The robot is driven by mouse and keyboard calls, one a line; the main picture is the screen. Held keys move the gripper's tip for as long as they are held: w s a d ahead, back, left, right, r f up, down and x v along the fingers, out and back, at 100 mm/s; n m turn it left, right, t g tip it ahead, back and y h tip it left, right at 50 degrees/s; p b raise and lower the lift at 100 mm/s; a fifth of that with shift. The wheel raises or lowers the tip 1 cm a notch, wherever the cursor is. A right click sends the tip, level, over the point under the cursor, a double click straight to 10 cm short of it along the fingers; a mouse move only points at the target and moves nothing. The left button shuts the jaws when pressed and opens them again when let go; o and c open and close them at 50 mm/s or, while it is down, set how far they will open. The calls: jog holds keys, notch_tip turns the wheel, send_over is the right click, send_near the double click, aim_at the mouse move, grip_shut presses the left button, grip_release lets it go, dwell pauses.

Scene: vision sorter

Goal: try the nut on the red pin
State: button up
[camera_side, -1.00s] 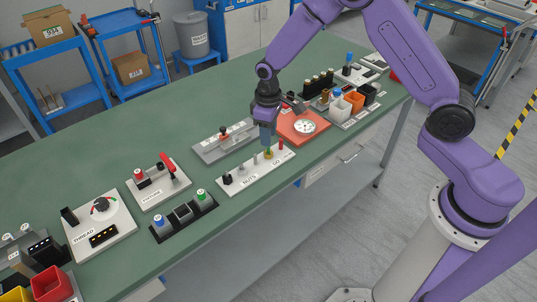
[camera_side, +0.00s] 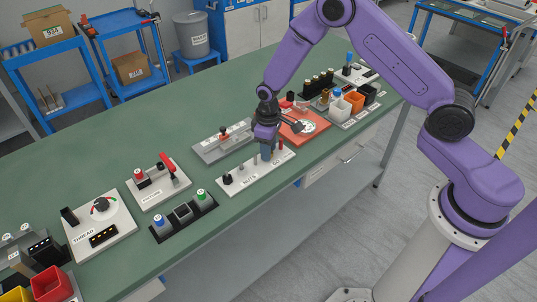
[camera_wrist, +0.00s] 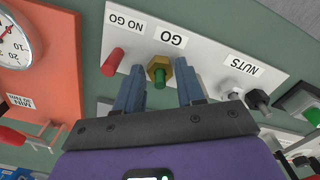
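The brass hex nut (camera_wrist: 159,71) sits around the green pin, whose tip (camera_wrist: 159,81) shows through it, by the GO label on the white plate (camera_side: 257,177). The red pin (camera_wrist: 113,62) stands bare beside it by the NO GO label; it also shows in the side view (camera_side: 281,146). My gripper (camera_wrist: 159,66) is open, with one finger on each side of the nut and visible gaps between. In the side view, my gripper (camera_side: 266,157) is low over the plate and its fingers hide the nut.
Grey (camera_wrist: 231,90) and black (camera_wrist: 257,99) parts stand by the NUTS label. An orange plate with a dial gauge (camera_side: 306,127) lies close to the red pin's side. A grey fixture (camera_side: 224,140) stands behind the plate. Bare green bench shows farther back.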

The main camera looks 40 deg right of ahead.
jog(key=c, duration=0.7)
jog(key=shift+r, duration=0.1)
jog(key=shift+r, duration=1.1)
grip_shut()
jog(key=shift+r, duration=0.1)
jog(key=shift+r, duration=1.1)
